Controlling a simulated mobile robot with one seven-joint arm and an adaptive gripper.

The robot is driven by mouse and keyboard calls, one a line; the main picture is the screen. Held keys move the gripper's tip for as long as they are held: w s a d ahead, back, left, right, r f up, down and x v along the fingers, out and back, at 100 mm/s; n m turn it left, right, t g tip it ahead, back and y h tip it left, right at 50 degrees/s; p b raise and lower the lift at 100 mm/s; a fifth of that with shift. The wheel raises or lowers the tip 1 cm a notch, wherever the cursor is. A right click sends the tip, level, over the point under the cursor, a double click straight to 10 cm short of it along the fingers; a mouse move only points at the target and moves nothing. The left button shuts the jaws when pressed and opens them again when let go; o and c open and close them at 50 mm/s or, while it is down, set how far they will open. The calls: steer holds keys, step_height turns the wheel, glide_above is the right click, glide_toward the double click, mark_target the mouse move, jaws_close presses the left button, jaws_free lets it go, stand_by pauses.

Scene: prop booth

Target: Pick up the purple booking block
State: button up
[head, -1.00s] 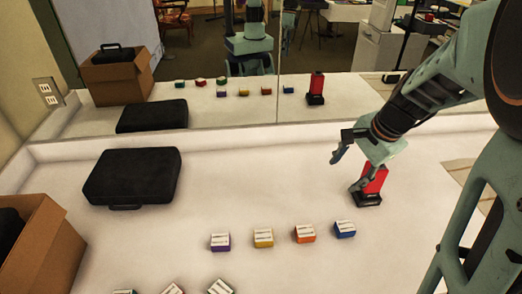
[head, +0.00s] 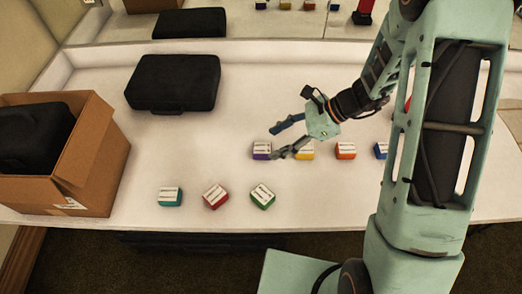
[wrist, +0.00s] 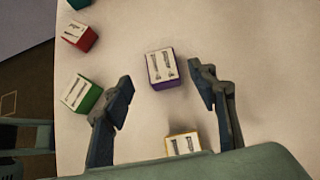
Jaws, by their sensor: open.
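The purple booking block (head: 262,150) has a white labelled top and sits on the white counter, at the left end of the back row of blocks. In the wrist view the purple block (wrist: 162,68) lies ahead of my gripper, between the lines of the two fingers and just past their tips. My gripper (head: 275,140) is open and empty, reaching in from the right, with its fingertips close to the purple block. I cannot tell the exact height of the fingers above the counter.
A yellow block (head: 305,151) sits beside the purple one, partly below my gripper; orange (head: 345,151) and blue (head: 381,150) blocks follow rightward. Teal (head: 170,197), red (head: 215,196) and green (head: 262,196) blocks lie in front. A black case (head: 172,82) and cardboard box (head: 95,150) stand left.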

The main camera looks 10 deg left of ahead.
mark_target(262, 148)
steer(key=shift+x, duration=3.15)
steer(key=shift+w, duration=0.2)
steer(key=shift+c, duration=0.7)
steer(key=c, duration=1.1)
steer(key=shift+r, duration=0.15)
